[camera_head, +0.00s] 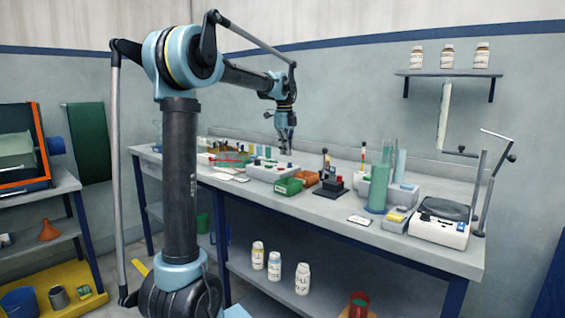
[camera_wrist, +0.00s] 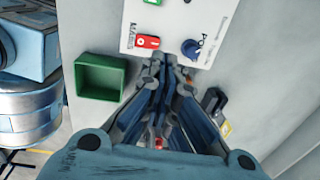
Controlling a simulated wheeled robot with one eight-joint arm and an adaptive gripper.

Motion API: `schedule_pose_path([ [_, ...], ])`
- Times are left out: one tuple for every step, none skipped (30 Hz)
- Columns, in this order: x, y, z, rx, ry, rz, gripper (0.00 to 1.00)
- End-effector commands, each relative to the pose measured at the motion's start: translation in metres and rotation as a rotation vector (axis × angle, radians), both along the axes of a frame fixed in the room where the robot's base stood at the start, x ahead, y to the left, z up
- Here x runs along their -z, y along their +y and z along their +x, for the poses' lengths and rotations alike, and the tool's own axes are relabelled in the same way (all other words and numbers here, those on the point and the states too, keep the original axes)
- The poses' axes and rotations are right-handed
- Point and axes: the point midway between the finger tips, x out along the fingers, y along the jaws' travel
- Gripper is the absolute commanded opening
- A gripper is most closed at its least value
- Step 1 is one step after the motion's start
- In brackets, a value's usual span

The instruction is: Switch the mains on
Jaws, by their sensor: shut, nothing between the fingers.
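The white control box (camera_head: 266,172) stands on the bench, with small red, green and blue parts on it. In the wrist view its white panel (camera_wrist: 172,22) carries a red switch (camera_wrist: 148,42) beside the printed word MAINS. The switch's position, on or off, is too small to tell. My gripper (camera_head: 287,151) is shut and empty, pointing down above the box. In the wrist view its fingertips (camera_wrist: 164,63) lie just below and right of the red switch; I cannot tell whether they touch the panel.
A blue knob (camera_wrist: 190,47) sits right of the switch. A green bin (camera_head: 288,186) stands in front of the box, with an orange bin (camera_head: 307,178) beside it. A black stand (camera_head: 328,186) is to the right, then a green glass cylinder (camera_head: 378,185) and a white balance-like device (camera_head: 440,225).

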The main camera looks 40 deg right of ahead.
Motion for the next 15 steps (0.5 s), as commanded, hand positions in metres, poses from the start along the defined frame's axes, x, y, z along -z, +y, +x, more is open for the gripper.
schedule_pose_path([
  [-0.010,-0.002,0.000,0.000,0.000,0.000,0.00],
  [-0.016,-0.004,0.001,0.000,0.000,0.000,0.00],
  [-0.023,-0.005,0.001,0.000,-0.001,0.000,0.00],
  [-0.029,-0.007,0.002,0.000,-0.001,-0.001,0.00],
  [-0.034,-0.008,0.002,0.000,-0.001,-0.001,0.00],
  [-0.041,-0.009,0.003,-0.001,-0.001,-0.001,0.00],
  [-0.046,-0.010,0.003,-0.002,-0.001,-0.001,0.00],
  [-0.051,-0.011,0.004,-0.002,-0.001,-0.001,0.00],
  [-0.056,-0.012,0.004,-0.002,-0.001,-0.001,0.00],
  [-0.060,-0.013,0.004,-0.002,-0.001,-0.001,0.00],
  [-0.063,-0.014,0.004,-0.002,-0.001,-0.001,0.00],
  [-0.068,-0.015,0.004,-0.002,-0.001,-0.001,0.00],
  [-0.070,-0.015,0.004,-0.002,-0.001,-0.001,0.00],
  [-0.072,-0.016,0.004,-0.002,-0.002,-0.001,0.00],
  [-0.075,-0.016,0.004,-0.002,-0.002,-0.001,0.00],
])
